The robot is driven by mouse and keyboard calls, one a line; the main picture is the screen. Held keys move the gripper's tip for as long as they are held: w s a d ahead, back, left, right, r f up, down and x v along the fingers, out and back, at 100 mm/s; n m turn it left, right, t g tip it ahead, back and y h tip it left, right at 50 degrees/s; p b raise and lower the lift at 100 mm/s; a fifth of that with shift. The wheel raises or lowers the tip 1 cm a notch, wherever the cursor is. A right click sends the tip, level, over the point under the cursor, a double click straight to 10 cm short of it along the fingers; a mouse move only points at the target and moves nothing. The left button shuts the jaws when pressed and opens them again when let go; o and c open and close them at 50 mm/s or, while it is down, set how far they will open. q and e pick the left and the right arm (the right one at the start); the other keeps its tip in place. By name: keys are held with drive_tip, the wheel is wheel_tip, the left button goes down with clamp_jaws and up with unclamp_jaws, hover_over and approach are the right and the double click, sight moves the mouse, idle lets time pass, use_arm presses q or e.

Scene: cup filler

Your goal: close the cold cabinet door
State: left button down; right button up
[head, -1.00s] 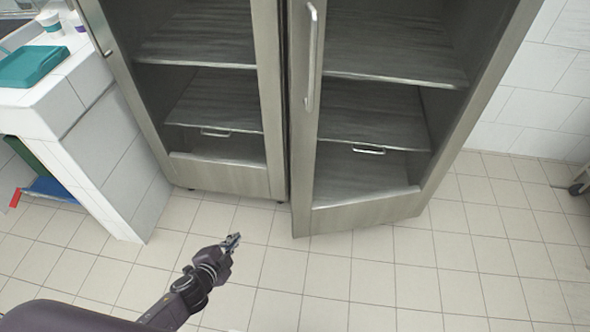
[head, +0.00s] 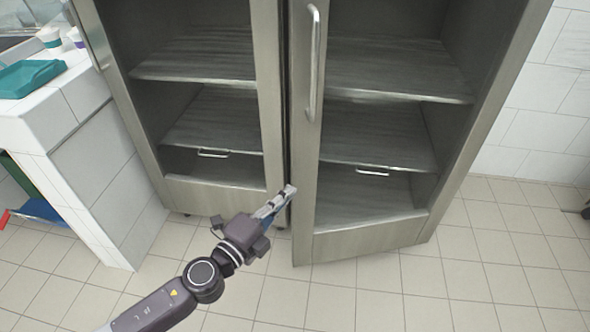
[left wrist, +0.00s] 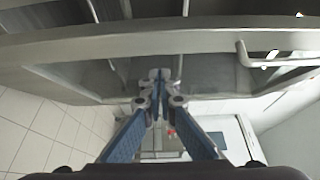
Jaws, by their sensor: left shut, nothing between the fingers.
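The cold cabinet (head: 215,192) is a tall steel-framed unit with two glazed doors. Its right door (head: 370,238) stands slightly ajar, with its left edge forward of the left door. A vertical bar handle (head: 314,65) is on that left edge. My left gripper (head: 290,190) is shut and empty, with its fingertips in front of the gap between the doors, by the lower left edge of the right door. I cannot tell whether they touch it. In the left wrist view the closed fingertips (left wrist: 160,74) lie in front of a steel door frame. My right gripper is not in view.
A white tiled counter (head: 75,105) stands at the left with a teal tray (head: 28,77) and cups on top. The tiled floor (head: 440,290) before the cabinet is clear. Shelves inside the cabinet look bare.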

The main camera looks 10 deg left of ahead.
sight(303, 163)
use_arm(q)
drive_tip(key=w, duration=0.5)
drive_tip(key=w+d, duration=0.1)
drive_tip(key=w, duration=0.1)
drive_tip(key=shift+w, duration=0.35)
drive_tip(key=shift+w+a, duration=0.1)
drive_tip(key=shift+w, duration=0.25)
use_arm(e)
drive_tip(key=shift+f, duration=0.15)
use_arm(q)
drive_tip(key=shift+w, duration=0.1)
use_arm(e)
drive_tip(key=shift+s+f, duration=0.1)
